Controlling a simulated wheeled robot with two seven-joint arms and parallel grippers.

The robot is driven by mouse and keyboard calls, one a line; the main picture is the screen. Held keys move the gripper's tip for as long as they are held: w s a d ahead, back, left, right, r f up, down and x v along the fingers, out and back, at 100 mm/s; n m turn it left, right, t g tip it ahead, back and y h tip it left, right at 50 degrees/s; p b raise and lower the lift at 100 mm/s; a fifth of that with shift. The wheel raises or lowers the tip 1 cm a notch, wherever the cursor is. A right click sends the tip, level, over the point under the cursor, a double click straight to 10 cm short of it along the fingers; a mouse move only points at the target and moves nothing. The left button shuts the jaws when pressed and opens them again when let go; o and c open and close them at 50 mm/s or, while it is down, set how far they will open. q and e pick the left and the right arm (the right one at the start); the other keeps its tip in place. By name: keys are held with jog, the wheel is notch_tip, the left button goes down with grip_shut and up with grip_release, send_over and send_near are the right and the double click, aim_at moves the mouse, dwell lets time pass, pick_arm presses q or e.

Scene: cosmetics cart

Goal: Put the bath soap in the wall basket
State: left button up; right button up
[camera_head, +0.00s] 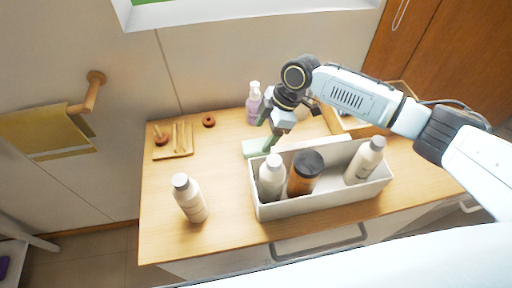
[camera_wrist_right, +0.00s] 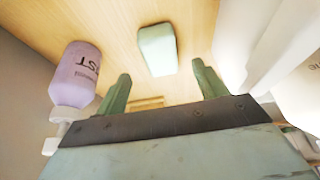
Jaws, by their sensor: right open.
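The bath soap appears to be the pale green block (camera_head: 254,148) on the wooden tabletop, behind the white bin. In the right wrist view the green block (camera_wrist_right: 157,50) lies beyond the fingertips, between their lines. My right gripper (camera_head: 274,138) points down at the block's right side in the head view. In the right wrist view the gripper (camera_wrist_right: 160,85) has its two green fingers spread, with nothing between them. I cannot clearly make out a basket fixed to the wall. My left gripper is not in view.
A white bin (camera_head: 322,203) in front holds several bottles. A lilac pump bottle (camera_head: 254,104) stands close behind the gripper; it also shows in the wrist view (camera_wrist_right: 75,75). A white bottle (camera_head: 190,199) and a wooden tray (camera_head: 173,141) stand left. A wooden-edged box (camera_head: 333,121) is behind my arm.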

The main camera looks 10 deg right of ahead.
aim_at(256, 145)
jog(key=shift+x, duration=3)
jog(key=shift+r, duration=0.15)
jog(key=c, duration=1.2)
